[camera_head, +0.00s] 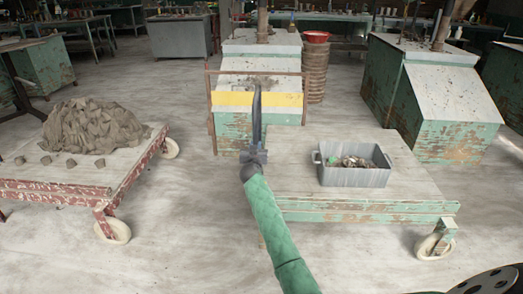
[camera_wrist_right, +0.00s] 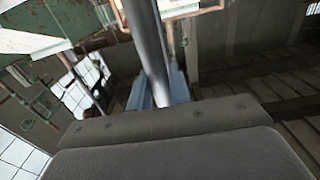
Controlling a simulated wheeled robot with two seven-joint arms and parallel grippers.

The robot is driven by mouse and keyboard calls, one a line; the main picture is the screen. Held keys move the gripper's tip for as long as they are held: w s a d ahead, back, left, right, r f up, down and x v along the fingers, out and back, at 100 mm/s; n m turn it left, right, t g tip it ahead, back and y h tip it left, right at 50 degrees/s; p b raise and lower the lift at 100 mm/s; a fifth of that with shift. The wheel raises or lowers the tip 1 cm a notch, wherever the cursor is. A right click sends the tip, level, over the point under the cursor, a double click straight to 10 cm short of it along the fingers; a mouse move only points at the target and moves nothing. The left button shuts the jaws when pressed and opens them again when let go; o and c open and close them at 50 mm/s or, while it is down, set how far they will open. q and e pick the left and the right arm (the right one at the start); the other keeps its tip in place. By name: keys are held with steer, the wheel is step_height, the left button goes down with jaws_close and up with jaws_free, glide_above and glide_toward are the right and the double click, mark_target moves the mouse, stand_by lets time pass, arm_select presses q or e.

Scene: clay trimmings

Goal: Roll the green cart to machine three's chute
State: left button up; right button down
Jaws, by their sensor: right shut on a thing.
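The green cart (camera_head: 300,205) has a pale worn deck, chipped green edges and a caster at its right front. My right gripper (camera_head: 254,154) is at the cart's left end, shut on a dark upright bar (camera_head: 257,108). In the right wrist view the bar (camera_wrist_right: 146,45) shows as a grey rod between the fingers (camera_wrist_right: 157,88). I cannot tell whether it joins the cart. Beyond it stands a green machine (camera_head: 260,48) with a sloped pale face and a yellow band; another green machine (camera_head: 457,98) slopes at right. I can read no machine numbers. My left gripper is out of view.
A grey bin (camera_head: 352,177) with scraps sits on the cart. A red cart (camera_head: 65,184) with a clay heap (camera_head: 93,126) stands at left. A rusty frame (camera_head: 212,130) stands before the middle machine. Floor is clear between the carts.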

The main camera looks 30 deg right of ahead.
steer(key=shift+w+a+b, duration=0.6)
steer(key=shift+a+b, duration=0.05)
steer(key=shift+a, duration=0.3)
steer(key=shift+w+a+b, duration=0.55)
steer(key=shift+a+b, duration=0.05)
steer(key=shift+a, duration=0.35)
